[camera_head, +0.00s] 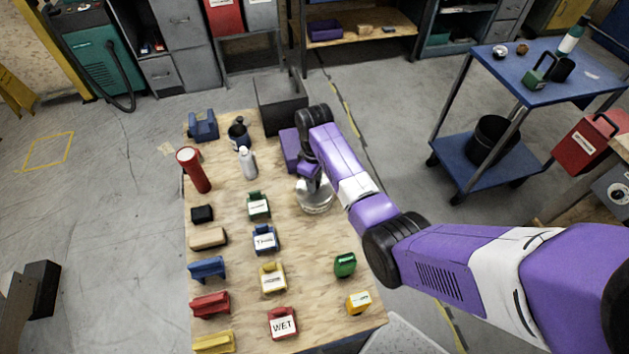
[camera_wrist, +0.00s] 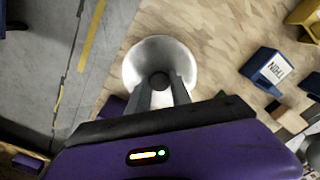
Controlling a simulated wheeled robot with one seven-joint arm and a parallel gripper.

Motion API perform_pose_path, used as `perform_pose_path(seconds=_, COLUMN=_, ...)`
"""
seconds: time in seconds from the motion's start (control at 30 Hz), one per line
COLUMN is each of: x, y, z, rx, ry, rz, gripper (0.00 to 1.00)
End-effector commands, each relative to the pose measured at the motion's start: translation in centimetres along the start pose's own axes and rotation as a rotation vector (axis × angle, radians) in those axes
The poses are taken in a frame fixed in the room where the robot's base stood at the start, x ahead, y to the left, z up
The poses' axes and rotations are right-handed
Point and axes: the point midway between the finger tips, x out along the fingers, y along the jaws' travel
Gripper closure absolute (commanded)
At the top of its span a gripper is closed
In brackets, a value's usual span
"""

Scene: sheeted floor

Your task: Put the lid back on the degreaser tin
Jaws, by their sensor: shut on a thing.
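My gripper (camera_head: 311,182) is low over the right side of the board, at a shiny silver round thing (camera_head: 316,203). In the wrist view, my gripper (camera_wrist: 161,88) has its two fingers shut on the dark round knob (camera_wrist: 159,79) of a pale metallic disc, which looks like the lid (camera_wrist: 157,52). The lid hides whatever is straight below it. In the head view the lid and the degreaser tin cannot be told apart, and I cannot tell whether the lid is seated.
The wooden board (camera_head: 225,290) holds labelled coloured blocks, a red cylinder (camera_head: 193,170), a white bottle (camera_head: 247,161) and a purple box (camera_head: 290,148) close to my gripper. A dark grey bin (camera_head: 281,103) stands at the far end. A blue cart (camera_head: 530,85) is at the right.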

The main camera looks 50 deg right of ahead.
Motion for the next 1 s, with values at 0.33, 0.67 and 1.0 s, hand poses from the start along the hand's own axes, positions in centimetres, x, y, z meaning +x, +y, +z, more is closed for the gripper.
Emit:
perform_pose_path(seconds=0.33, x=0.02, y=0.0, z=-0.01, rx=0.0, ry=0.0, rz=0.0, gripper=1.0)
perform_pose_path(seconds=0.67, x=0.01, y=0.01, z=-0.01, rx=0.0, ry=0.001, rz=0.0, gripper=0.49)
perform_pose_path(seconds=1.0, x=0.02, y=0.0, z=0.0, rx=0.0, ry=0.0, rz=0.0, gripper=0.27)
